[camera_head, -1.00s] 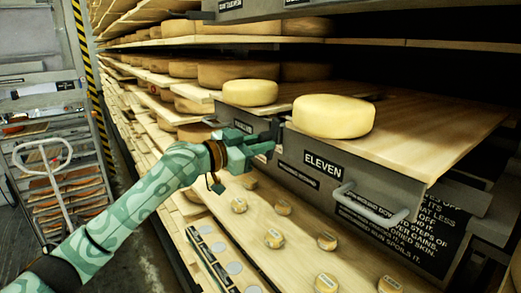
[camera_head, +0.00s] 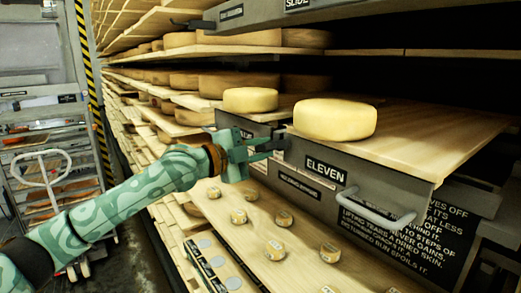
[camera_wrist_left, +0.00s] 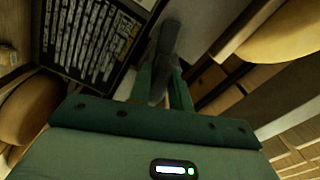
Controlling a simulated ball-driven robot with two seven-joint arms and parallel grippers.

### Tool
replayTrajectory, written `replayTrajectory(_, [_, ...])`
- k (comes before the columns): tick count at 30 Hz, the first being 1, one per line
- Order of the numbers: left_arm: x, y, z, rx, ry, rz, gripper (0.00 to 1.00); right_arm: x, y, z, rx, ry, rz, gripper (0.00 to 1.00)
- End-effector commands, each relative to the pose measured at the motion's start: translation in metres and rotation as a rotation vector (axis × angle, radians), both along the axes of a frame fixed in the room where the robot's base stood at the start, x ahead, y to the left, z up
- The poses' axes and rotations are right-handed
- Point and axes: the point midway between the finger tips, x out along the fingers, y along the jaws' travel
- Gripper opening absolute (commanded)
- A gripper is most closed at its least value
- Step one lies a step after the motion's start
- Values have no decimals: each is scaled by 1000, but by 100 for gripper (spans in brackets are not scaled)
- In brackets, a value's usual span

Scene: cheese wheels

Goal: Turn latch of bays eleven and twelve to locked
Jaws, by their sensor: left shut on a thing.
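My left gripper (camera_head: 268,149) is at the gap between the grey front of the bay labelled ELEVEN (camera_head: 325,171) and the bay front to its left. In the left wrist view, its two green fingers (camera_wrist_left: 160,82) are on either side of a dark grey latch bar (camera_wrist_left: 166,42) and are shut on it. In the head view the latch (camera_head: 283,143) is mostly hidden by the fingers. The label on the left bay is partly covered by the gripper, so I cannot read it. My right gripper is not in view.
A pale cheese wheel (camera_head: 335,119) sits on the board of bay eleven, and another wheel (camera_head: 250,100) sits to its left. A grey handle (camera_head: 372,210) sticks out below the ELEVEN label. Several small cheeses lie on the lower shelf (camera_head: 235,238). A cart (camera_head: 45,175) stands at left.

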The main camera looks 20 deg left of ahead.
Motion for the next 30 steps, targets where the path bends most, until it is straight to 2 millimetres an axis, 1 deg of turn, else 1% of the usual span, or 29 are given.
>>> replayTrajectory(6, [0,0,2,137,-106,0,0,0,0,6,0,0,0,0])
replayTrajectory(13, [0,0,1,239,-185,0,0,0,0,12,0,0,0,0])
replayTrajectory(21, [0,0,0,295,-228,-1,0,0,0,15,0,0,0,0])
replayTrajectory(30, [0,0,-1,305,-235,-1,0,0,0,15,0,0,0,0])
